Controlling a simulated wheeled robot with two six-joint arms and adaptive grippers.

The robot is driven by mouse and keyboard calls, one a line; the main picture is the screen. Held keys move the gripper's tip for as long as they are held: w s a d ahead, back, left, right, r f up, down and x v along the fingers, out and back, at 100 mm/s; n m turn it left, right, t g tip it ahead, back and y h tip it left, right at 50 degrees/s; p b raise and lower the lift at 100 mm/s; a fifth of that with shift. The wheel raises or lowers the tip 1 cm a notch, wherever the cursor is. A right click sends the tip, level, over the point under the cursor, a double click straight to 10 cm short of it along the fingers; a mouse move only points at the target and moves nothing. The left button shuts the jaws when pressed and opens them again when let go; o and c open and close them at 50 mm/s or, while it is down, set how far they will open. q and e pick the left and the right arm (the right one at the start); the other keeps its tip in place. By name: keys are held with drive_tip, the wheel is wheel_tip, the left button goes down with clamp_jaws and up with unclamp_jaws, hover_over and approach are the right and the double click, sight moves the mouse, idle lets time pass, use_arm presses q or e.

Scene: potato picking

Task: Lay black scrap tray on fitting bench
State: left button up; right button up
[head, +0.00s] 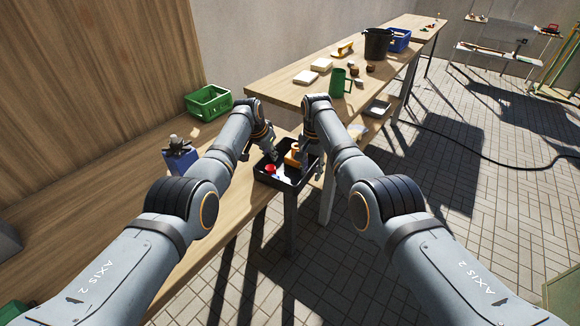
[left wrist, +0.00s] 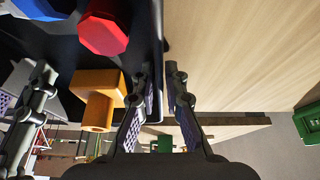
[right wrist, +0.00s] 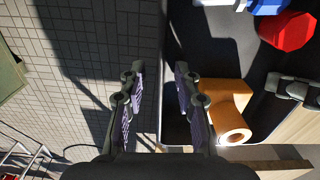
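The black scrap tray (head: 262,180) is at the edge of the low wooden bench, partly beyond the edge over the floor. In it lie an orange fitting (head: 293,155), a red piece (head: 270,169) and a blue-and-white piece (right wrist: 250,6). The orange fitting is close beside a finger in each wrist view. The tray's underside is hidden.
The low bench (head: 240,190) holds a green crate (head: 208,103) and a blue container (head: 180,160). The higher bench (head: 290,92) beyond bears a green mug (head: 338,84), black bucket (head: 377,45), blue bin (head: 398,40) and pale blocks. Paved floor lies right.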

use_arm(q)
clamp_jaws()
use_arm(e)
drive_tip(key=shift+c, duration=1.3)
clamp_jaws()
use_arm(q)
drive_tip(key=shift+r, duration=0.1)
